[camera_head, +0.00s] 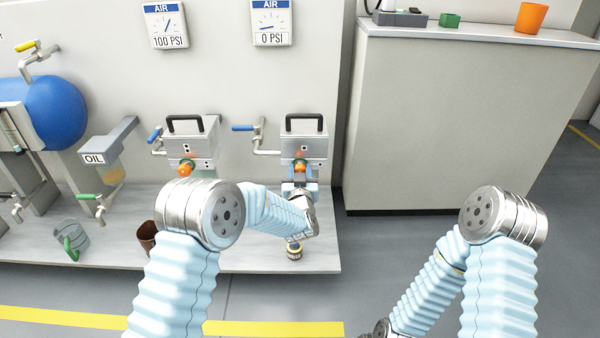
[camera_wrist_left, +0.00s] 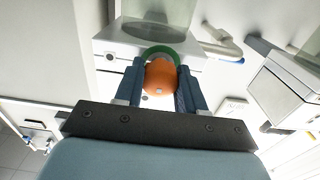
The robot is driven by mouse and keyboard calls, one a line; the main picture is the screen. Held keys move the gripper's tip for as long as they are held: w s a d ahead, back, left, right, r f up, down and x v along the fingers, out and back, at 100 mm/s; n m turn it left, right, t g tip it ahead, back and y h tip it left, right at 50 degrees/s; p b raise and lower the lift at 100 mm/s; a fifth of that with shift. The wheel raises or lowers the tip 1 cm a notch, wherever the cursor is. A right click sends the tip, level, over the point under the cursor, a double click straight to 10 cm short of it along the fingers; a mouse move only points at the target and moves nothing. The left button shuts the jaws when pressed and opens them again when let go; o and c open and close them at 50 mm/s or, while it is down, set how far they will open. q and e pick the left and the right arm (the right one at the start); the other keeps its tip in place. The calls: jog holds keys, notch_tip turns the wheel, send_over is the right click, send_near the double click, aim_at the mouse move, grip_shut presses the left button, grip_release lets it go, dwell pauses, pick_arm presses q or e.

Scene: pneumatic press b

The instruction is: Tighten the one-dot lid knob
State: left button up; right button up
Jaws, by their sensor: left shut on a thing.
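Two grey press boxes stand at the wall in the head view, a left one (camera_head: 191,143) and a right one (camera_head: 306,146). Each has a black handle on top and an orange knob low on its front. The dot marks are too small to read surely. My left gripper (camera_head: 299,174) is at the right box's orange knob (camera_head: 300,166). In the left wrist view, my left gripper (camera_wrist_left: 160,82) is shut on the orange knob (camera_wrist_left: 160,78), one blue finger on each side. A green ring (camera_wrist_left: 158,52) shows behind it. My right gripper is out of view.
The left box's orange knob (camera_head: 185,170) is free. A blue-handled valve (camera_head: 243,128) sits left of the right box. Gauges above read 100 PSI (camera_head: 165,25) and 0 PSI (camera_head: 272,23). A green-handled jug (camera_head: 80,235) and brown cup (camera_head: 147,236) stand on the bench.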

pick_arm(q)
jog(key=shift+f, duration=0.25)
jog(key=o, duration=0.9)
jog(key=shift+o, duration=0.8)
jog(key=shift+r, duration=0.15)
jog(key=s, duration=1.4)
jog(key=shift+p, duration=0.35)
